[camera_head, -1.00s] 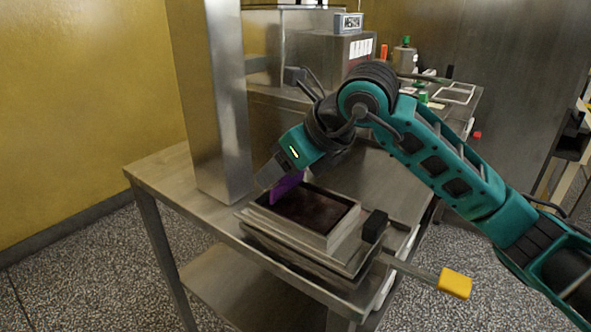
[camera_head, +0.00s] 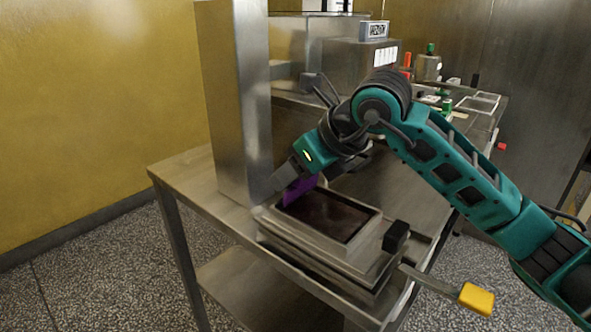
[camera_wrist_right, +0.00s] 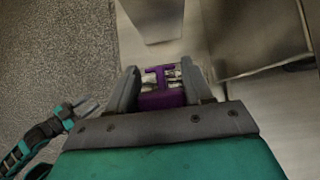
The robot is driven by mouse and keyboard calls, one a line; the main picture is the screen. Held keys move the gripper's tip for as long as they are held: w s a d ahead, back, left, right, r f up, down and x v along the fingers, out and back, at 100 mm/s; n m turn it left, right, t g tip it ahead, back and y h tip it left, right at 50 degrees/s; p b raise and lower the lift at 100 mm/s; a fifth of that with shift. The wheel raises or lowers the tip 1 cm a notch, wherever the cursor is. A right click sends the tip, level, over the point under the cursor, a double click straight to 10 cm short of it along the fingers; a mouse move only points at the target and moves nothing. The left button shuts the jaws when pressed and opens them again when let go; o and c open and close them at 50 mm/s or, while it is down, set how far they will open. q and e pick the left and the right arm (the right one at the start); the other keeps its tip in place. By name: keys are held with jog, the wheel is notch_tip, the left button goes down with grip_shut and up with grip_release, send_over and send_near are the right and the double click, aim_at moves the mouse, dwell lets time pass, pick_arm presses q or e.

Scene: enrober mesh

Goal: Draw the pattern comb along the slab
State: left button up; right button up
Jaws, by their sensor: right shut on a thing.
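The purple pattern comb (camera_head: 299,190) is held in my right gripper (camera_head: 284,184) at the left end of the slab. The dark brown slab (camera_head: 328,217) lies in a shallow metal frame (camera_head: 362,236). The comb's lower edge is at or just above the slab; I cannot tell if it touches. In the right wrist view, the comb (camera_wrist_right: 162,92) sits between the two grey fingers of the right gripper (camera_wrist_right: 160,76). My left gripper (camera_wrist_right: 86,106) shows small at the left of that view, its jaws unclear; it is outside the head view.
A metal column (camera_head: 236,100) stands on the steel table (camera_head: 185,172) close left of the gripper. A yellow handle (camera_head: 478,298) juts out at the front right. Machine housings (camera_head: 345,66) and bottles (camera_head: 428,66) stand behind.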

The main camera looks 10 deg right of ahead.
aim_at(308, 185)
jog(key=shift+f+b, duration=0.4)
dwell(0.4)
jog(key=shift+s+d, duration=0.1)
jog(key=shift+s, duration=0.05)
jog(key=shift+s+d+f+b, duration=0.1)
jog(key=shift+s+d+b, duration=0.3)
jog(key=shift+s+b, duration=0.1)
dwell(0.5)
jog(key=shift+s+d+b, duration=0.45)
jog(key=shift+s+d, duration=0.05)
jog(key=shift+s, duration=0.15)
dwell(0.3)
jog(key=shift+s+d+b, duration=0.4)
jog(key=shift+s, duration=0.1)
jog(key=shift+s+d+b, duration=0.6)
jog(key=shift+s+b, duration=0.05)
jog(key=shift+s, duration=0.15)
dwell(0.7)
jog(key=shift+s+d+b, duration=0.55)
jog(key=shift+s, duration=0.15)
dwell(0.3)
jog(key=shift+s+d, duration=0.25)
jog(key=shift+s, duration=0.05)
jog(key=shift+s+d+b, duration=0.35)
jog(key=shift+s+b, duration=0.1)
jog(key=shift+b, duration=0.15)
